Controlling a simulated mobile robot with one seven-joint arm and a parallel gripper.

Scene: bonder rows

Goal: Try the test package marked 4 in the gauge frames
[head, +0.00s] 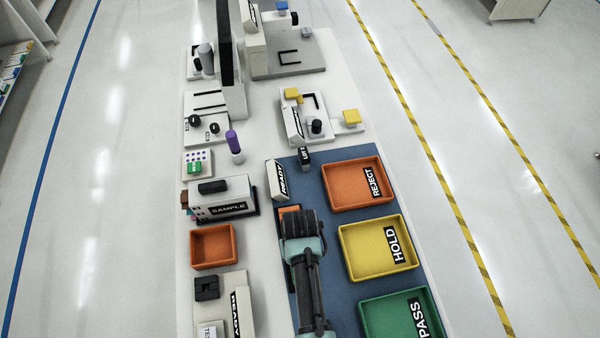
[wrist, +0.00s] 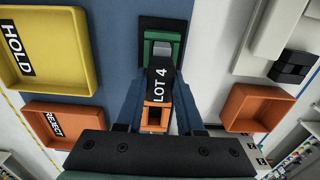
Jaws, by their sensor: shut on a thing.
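My gripper (wrist: 158,98) has its blue fingers closed on either side of a dark package marked LOT 4 (wrist: 161,84). In the wrist view an orange gauge frame (wrist: 157,118) with a square opening lies at the near end of the package. A green gauge frame (wrist: 178,50) lies at its far end, with a grey block inside it. I cannot tell whether the package touches or sits in either frame. In the head view my gripper (head: 301,224) hides the package; only an orange corner (head: 289,209) shows beside it.
Orange REJECT (head: 384,184), yellow HOLD (head: 348,237) and green PASS (head: 367,317) trays line the right of the blue mat (head: 337,285). A SAMPLE box (head: 235,207) and a small orange tray (head: 212,262) stand left. A white sign block (head: 274,180) stands beyond my gripper.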

